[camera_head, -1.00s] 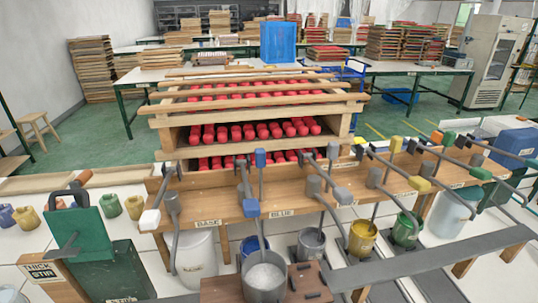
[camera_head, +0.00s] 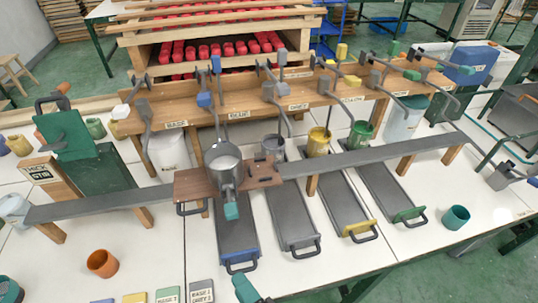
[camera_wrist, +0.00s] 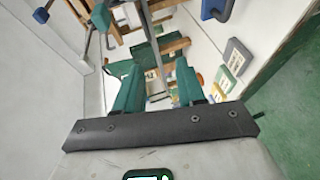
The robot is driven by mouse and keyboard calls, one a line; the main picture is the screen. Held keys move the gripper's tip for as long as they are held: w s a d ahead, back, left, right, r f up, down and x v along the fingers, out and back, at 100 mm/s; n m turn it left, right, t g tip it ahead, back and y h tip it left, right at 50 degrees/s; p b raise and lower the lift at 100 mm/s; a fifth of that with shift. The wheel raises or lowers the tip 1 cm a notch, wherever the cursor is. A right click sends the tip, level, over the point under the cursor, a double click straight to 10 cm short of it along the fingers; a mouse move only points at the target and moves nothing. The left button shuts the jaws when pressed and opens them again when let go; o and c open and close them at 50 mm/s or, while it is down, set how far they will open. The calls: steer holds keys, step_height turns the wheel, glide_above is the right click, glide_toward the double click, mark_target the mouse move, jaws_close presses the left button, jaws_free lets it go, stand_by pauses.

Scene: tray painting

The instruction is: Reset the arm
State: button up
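My gripper (camera_wrist: 160,92) shows in the wrist view with two teal fingers standing apart. It is open, and no object is clearly held between them. A long grey bar passes through the view beyond the fingertips; its distance is hard to tell. In the head view a teal piece (camera_head: 245,288) is cut off at the bottom edge; I cannot tell whether it is part of my gripper. The rest of my arm is not clearly visible there.
A grey pot (camera_head: 223,160) with a teal-ended handle sits on a brown board (camera_head: 192,184) on the grey rail (camera_head: 400,150). Dark trays (camera_head: 335,200) lie below. An orange cup (camera_head: 102,263) and a teal cup (camera_head: 455,217) stand on the white table (camera_head: 350,262).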

steer(key=w+d+f+m+g+h, duration=0.1)
steer(key=d+f+m+g+h, duration=0.15)
steer(key=d+m+h, duration=0.65)
steer(key=w+d+f+m+g+h, duration=0.1)
steer(key=d+f+m, duration=0.4)
steer(key=d, duration=0.9)
steer(key=s+d+m+g, duration=0.4)
steer(key=s+m, duration=0.1)
steer(key=s, duration=0.2)
steer(key=s+d+f+m+g, duration=0.1)
steer(key=s+d+m+g, duration=0.3)
steer(key=s, duration=0.4)
steer(key=shift+d+m+y, duration=0.3)
steer(key=shift+d+m, duration=0.2)
steer(key=shift+m, duration=0.4)
